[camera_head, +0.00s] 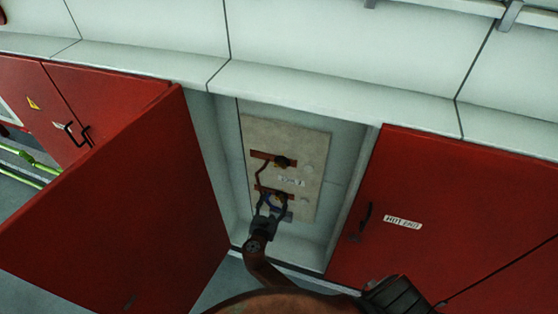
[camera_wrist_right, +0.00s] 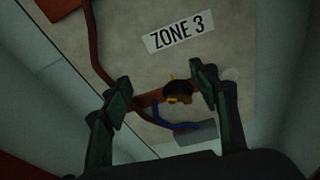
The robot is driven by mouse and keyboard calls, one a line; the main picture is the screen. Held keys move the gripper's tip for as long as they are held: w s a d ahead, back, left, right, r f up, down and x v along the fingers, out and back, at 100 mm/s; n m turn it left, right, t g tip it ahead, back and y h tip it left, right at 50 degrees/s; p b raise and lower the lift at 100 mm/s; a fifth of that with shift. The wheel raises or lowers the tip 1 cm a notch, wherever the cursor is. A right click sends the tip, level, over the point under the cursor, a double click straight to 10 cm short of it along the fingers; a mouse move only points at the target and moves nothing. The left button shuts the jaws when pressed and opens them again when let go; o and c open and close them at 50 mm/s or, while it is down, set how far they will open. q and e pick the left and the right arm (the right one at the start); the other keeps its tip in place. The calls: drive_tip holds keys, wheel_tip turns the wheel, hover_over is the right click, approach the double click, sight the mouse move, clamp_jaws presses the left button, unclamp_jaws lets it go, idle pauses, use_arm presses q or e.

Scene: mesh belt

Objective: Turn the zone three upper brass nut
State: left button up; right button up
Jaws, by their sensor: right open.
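The zone three panel (camera_head: 308,150) is a pale plate inside an open cabinet. An upper brass nut (camera_head: 283,162), small and dark, sits on the upper copper bar, above the label. My right gripper (camera_head: 273,199) is lower, at the lower copper bar below the label. In the right wrist view its open fingers (camera_wrist_right: 160,87) stand either side of a lower nut (camera_wrist_right: 179,91), dark with a yellow part. Whether they touch it I cannot tell. The upper nut is outside the wrist view. My left gripper is not in view.
The "ZONE 3" label (camera_wrist_right: 178,32) lies between the bars. A brown pipe (camera_wrist_right: 91,45) and a blue cable (camera_wrist_right: 165,121) run close to the fingers. An open red door (camera_head: 120,215) stands left; a shut red door (camera_head: 450,220) is right.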

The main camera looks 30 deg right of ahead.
sight(279, 167)
wheel_tip(279, 167, up, 12)
drive_tip(key=t+h+p, duration=0.1)
drive_tip(key=h, duration=0.1)
drive_tip(key=shift+n+h, duration=0.3)
drive_tip(key=shift+n, duration=0.1)
drive_tip(key=p+x, duration=0.1)
drive_tip(key=x, duration=0.2)
drive_tip(key=p+x, duration=0.1)
drive_tip(key=x, duration=0.2)
drive_tip(key=shift+w+a+r, duration=0.15)
drive_tip(key=shift+w+r, duration=0.05)
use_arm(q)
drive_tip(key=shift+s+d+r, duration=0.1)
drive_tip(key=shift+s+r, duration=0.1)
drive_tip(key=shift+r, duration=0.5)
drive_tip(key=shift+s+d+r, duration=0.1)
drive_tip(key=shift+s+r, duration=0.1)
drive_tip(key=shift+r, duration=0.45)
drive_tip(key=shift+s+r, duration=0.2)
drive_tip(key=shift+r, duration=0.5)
use_arm(e)
drive_tip(key=shift+w+d+f, duration=0.1)
drive_tip(key=shift+w+d, duration=0.25)
drive_tip(key=shift+d, duration=0.1)
drive_tip(key=shift+c, duration=0.6)
drive_tip(key=c, duration=1)
drive_tip(key=shift+c, duration=0.2)
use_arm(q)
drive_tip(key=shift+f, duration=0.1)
